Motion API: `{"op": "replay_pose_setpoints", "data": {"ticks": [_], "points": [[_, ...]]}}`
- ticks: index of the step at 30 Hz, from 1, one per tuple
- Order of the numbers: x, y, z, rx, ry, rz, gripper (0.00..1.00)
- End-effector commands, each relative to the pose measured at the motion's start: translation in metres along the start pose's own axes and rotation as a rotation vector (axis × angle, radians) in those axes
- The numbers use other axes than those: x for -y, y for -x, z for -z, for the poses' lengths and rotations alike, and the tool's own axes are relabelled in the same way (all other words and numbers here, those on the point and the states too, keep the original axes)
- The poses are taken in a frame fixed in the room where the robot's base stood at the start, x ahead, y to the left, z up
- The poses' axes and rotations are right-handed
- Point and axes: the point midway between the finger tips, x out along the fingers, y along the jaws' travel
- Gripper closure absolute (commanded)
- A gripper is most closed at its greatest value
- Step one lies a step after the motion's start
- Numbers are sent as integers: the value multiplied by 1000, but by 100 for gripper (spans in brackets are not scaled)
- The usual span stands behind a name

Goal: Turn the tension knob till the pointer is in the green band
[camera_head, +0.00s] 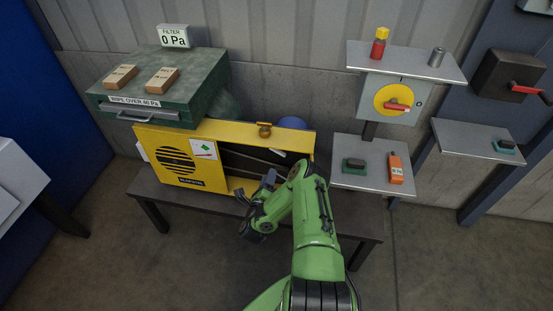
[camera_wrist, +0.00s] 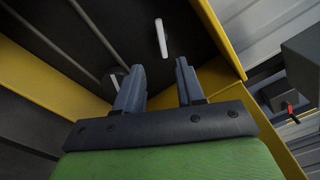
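A yellow machine housing (camera_head: 222,131) stands on a dark bench with an open dark bay on its right. A white card (camera_head: 203,149) with a green patch and a small red mark is on its front; the pointer's exact place is too small to tell. A brownish round knob (camera_head: 265,130) sits on the housing's top edge; I cannot tell if it is the tension knob. My gripper (camera_wrist: 160,64) is open and empty, facing the bay. A pale bar (camera_wrist: 161,38) lies beyond the fingers, and a round part (camera_wrist: 118,78) is partly hidden behind the left finger.
A green filter box (camera_head: 180,85) with two brown blocks stands behind left. To the right are a grey shelf (camera_head: 345,180) with a green-black item and an orange device (camera_head: 395,168), and a red-handled yellow switch (camera_head: 393,99). Yellow frame edges (camera_wrist: 215,35) border the bay near my gripper.

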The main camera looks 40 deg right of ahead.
Motion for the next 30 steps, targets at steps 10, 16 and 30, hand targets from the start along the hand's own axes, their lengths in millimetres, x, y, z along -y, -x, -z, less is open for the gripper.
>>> {"op": "replay_pose_setpoints", "data": {"ticks": [10,16,30], "points": [[-3,-5,4,18,6,2,62],[2,-58,2,15,5,7,62],[2,-136,-1,17,7,1,62]]}}
